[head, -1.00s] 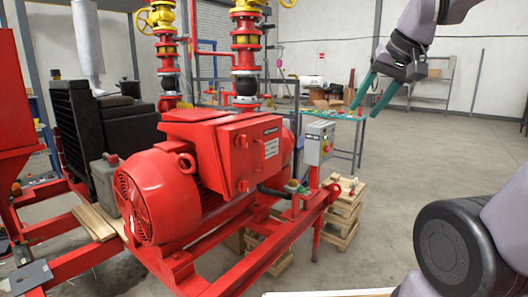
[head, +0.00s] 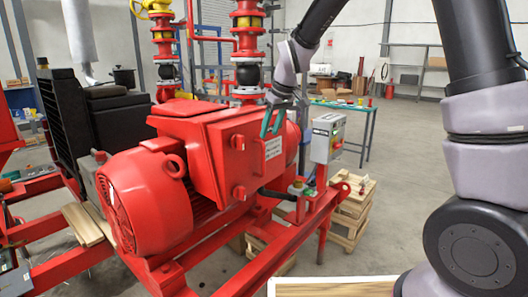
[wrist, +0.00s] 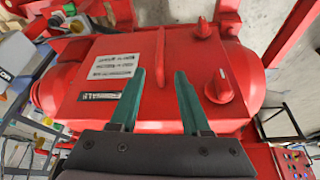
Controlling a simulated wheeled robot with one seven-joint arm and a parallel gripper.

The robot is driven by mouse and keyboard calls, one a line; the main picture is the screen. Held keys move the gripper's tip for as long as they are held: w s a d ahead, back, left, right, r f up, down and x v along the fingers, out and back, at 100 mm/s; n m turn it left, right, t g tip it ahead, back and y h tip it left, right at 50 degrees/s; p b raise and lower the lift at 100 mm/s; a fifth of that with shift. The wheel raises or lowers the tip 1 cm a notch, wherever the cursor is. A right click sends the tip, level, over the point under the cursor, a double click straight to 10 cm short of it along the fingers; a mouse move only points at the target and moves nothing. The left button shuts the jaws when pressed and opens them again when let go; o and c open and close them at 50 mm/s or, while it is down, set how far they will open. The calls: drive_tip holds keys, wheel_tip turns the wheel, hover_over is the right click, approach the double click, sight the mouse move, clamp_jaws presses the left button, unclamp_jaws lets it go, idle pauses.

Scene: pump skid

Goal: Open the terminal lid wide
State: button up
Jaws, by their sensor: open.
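The terminal lid (head: 230,165) is the red front of the box on top of the red motor (head: 150,200), and it looks shut. Two red knobs, an upper one (head: 239,142) and a lower one (head: 239,192), stand on its left part. The lid fills the middle of the wrist view (wrist: 185,55), with a white label (wrist: 115,65) and a raised red ridge (wrist: 161,60). My gripper (head: 272,125) is open with green fingers at the lid's upper right. In the wrist view the fingers (wrist: 159,73) straddle the ridge; I cannot tell whether they touch it.
A grey control box (head: 325,137) with buttons stands right of the motor on a red post. Red pipes with a black joint (head: 249,74) rise behind the lid. Wooden pallets (head: 350,205) are stacked at the right. Open floor lies further right.

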sight(264, 148)
drive_tip(key=x, duration=0.9)
drive_tip(key=shift+w+a+f, duration=0.1)
drive_tip(key=shift+a+f, duration=0.05)
drive_tip(key=shift+f, duration=0.15)
clamp_jaws()
idle(1.0)
